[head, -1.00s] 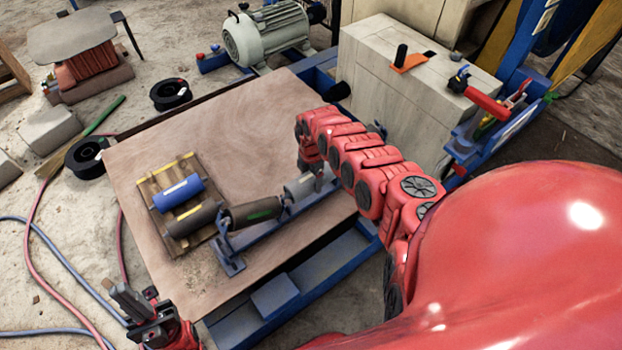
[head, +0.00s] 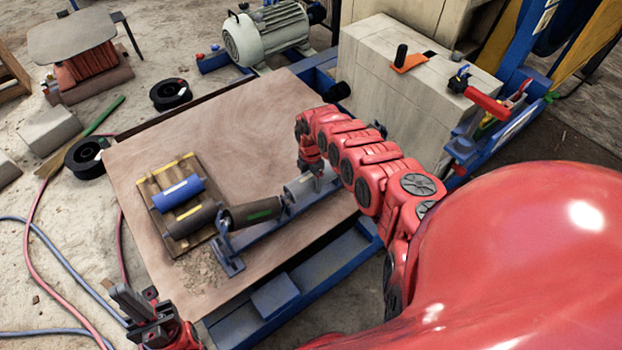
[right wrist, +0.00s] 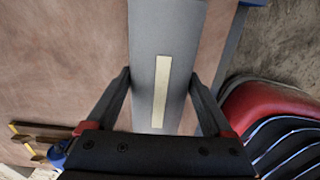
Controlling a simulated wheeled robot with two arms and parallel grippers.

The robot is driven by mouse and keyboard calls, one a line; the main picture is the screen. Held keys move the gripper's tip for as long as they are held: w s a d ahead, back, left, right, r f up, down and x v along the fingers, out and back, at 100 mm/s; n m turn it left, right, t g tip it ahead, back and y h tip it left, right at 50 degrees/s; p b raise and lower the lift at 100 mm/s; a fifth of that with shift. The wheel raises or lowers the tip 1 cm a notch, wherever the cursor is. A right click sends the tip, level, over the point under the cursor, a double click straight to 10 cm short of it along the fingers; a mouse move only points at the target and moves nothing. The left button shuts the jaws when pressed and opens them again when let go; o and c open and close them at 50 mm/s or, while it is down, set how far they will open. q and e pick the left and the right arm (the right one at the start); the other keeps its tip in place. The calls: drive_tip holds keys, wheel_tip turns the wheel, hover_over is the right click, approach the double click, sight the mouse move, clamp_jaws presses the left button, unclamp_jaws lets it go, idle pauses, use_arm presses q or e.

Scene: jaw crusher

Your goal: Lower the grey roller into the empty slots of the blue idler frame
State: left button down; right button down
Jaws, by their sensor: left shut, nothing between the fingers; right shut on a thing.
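The grey roller (head: 300,190) is at the right part of the blue idler frame (head: 268,236), in line with a dark roller with a green label (head: 262,209). My right gripper (head: 318,172) is shut on it from above. In the right wrist view, the grey roller (right wrist: 165,40) with a cream stripe runs between the two fingers of the right gripper (right wrist: 164,98). I cannot tell whether its ends are seated in the slots; the arm and fingers hide the far end. My left gripper (head: 124,297) is shut and empty at the lower left, off the table.
A wooden tray (head: 150,185) with a blue roller (head: 178,193) and a dark roller (head: 193,220) lies left of the frame. The back of the wooden tabletop (head: 240,120) is clear. Grit (head: 203,268) lies near the frame's left foot. A pale block (head: 400,90) stands behind.

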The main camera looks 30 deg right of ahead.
sight(311, 185)
drive_tip(key=shift+f+b, duration=1.8)
drive_tip(key=shift+f, duration=0.15)
unclamp_jaws()
drive_tip(key=shift+r, duration=0.1)
wheel_tip(311, 185, up, 17)
drive_tip(key=p, duration=0.5)
drive_tip(key=shift+r, duration=0.15)
